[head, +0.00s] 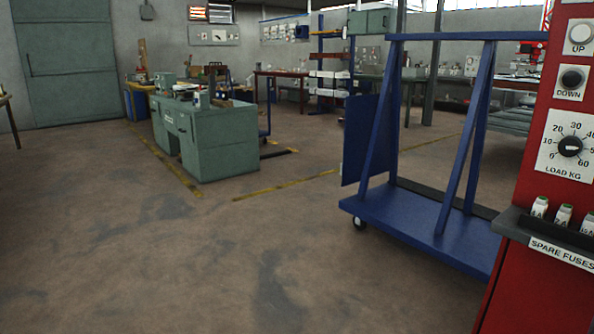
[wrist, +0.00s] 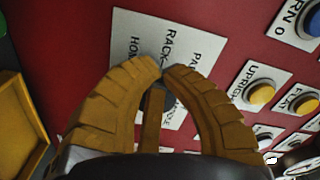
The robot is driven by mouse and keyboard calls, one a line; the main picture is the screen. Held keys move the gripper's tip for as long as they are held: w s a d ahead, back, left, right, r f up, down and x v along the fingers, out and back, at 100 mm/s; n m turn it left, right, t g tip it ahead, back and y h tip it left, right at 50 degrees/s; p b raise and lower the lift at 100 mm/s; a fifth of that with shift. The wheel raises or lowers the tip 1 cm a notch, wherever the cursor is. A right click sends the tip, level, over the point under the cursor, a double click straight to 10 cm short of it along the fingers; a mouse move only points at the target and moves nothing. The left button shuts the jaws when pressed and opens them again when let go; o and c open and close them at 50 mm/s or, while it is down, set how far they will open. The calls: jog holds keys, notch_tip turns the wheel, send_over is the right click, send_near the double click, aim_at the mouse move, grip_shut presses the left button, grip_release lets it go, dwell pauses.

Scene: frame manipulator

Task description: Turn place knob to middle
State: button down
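In the wrist view my gripper (wrist: 164,70) has two yellow-brown ridged fingers that arch together, with their tips almost meeting. They are in front of a white label plate (wrist: 135,30) on a red panel. The plate carries the words HOME and RACK, and a third label starting with P that is partly covered. A small dark round part, seemingly the knob (wrist: 169,101), shows between the fingers. The fingers hide most of it, so its pointer direction and any contact with the tips cannot be seen. My gripper is not in the head view.
In the wrist view, yellow buttons (wrist: 260,92) and a blue button (wrist: 312,22) sit to the right, and a yellow edge (wrist: 20,125) is at left. The head view shows a load dial (head: 570,146), spare fuses (head: 563,215), a blue cart (head: 420,220) and open floor.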

jog(key=shift+w+a, duration=0.25)
jog(key=shift+w, duration=0.05)
jog(key=shift+b+v, duration=2.4)
jog(key=shift+v, duration=0.5)
jog(key=shift+d+p, duration=0.2)
jog(key=shift+p, duration=0.2)
